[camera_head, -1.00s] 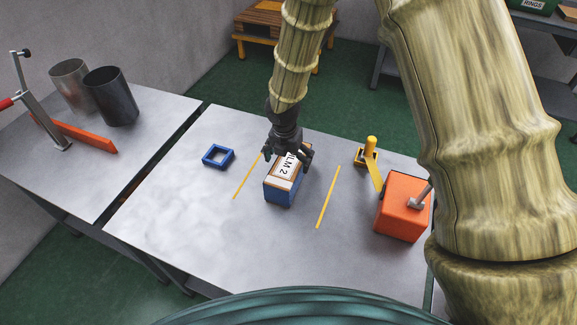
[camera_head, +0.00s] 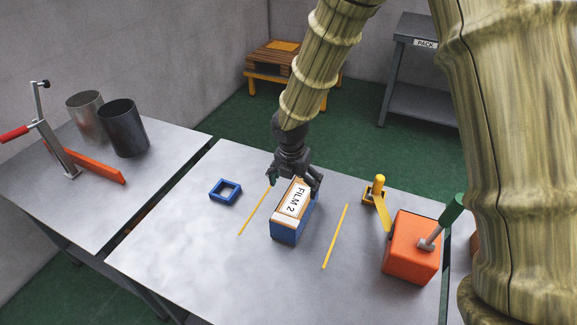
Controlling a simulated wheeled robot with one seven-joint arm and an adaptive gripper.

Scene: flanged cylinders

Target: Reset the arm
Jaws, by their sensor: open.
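My gripper (camera_head: 295,182) is dark grey and open, with its fingers at the far end of a box labelled "FILM 2" (camera_head: 286,229). The box is blue below with a tan-edged top and a white label, and stands on the grey metal table between two yellow lines. The fingers appear just above or beside the box's far end; I cannot tell whether they touch it. My arm reaches down from the top of the view.
A blue square frame (camera_head: 225,191) lies left of the box. To the right stand a yellow post piece (camera_head: 379,187) and an orange block with a green-handled lever (camera_head: 408,256). Two metal cylinders (camera_head: 125,130) and a red-handled tool (camera_head: 55,145) are on the left table.

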